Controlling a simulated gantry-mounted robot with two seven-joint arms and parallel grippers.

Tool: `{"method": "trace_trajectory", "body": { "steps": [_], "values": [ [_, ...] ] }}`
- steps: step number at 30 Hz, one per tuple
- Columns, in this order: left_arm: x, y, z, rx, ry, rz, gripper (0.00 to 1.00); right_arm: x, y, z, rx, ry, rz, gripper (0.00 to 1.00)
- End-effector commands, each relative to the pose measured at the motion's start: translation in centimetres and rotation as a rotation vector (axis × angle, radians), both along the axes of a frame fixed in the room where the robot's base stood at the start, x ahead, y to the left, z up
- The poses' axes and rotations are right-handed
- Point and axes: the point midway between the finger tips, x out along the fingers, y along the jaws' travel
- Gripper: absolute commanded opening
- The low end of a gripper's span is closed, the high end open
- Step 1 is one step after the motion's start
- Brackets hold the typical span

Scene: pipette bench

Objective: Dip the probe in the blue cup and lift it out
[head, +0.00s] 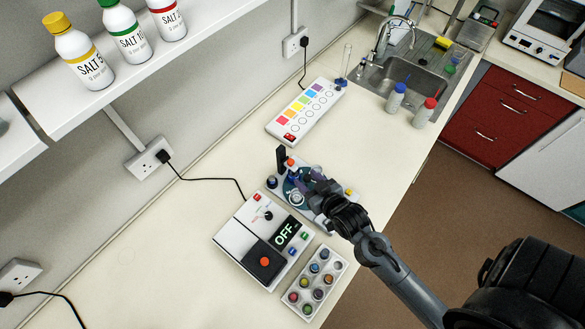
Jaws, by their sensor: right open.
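My right gripper (311,186) is over a small station (289,201) with a round teal part, mid-bench. It is open, and its dark fingers hide much of the station. A small dark blue, cup-like piece (272,181) sits at the station's left edge; I cannot tell whether it is the blue cup. A dark upright post (282,158) and a small orange-red knob stand at the station's back. I cannot make out the probe clearly. My left gripper is not in view.
A white box reading OFF (238,226) and a tray of several small coloured pots (290,299) stand in front of the station. A colour-square panel (285,127) lies behind. Two capped bottles (423,114) stand near the sink (405,82). The bench's left part is clear.

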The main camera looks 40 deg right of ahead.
Motion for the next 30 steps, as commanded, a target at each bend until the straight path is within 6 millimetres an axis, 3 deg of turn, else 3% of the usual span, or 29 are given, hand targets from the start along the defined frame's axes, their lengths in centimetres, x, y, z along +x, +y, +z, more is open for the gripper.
{"method": "trace_trajectory", "body": {
  "steps": [1,3,6,14,30],
  "values": [
    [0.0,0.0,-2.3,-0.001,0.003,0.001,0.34,0.4,-0.8,-2.7,0.003,-0.013,-0.026,0.49],
    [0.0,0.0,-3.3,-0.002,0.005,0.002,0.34,0.7,-1.5,-4.1,0.008,-0.008,-0.047,0.49],
    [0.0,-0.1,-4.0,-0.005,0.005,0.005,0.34,1.1,-1.8,-4.4,0.012,-0.017,-0.059,0.49],
    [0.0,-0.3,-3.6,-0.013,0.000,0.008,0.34,3.1,-2.1,-4.9,0.015,-0.024,-0.060,0.49],
    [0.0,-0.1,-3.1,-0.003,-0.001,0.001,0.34,10.1,-3.4,-7.9,0.015,-0.022,-0.059,0.49]
  ]
}}
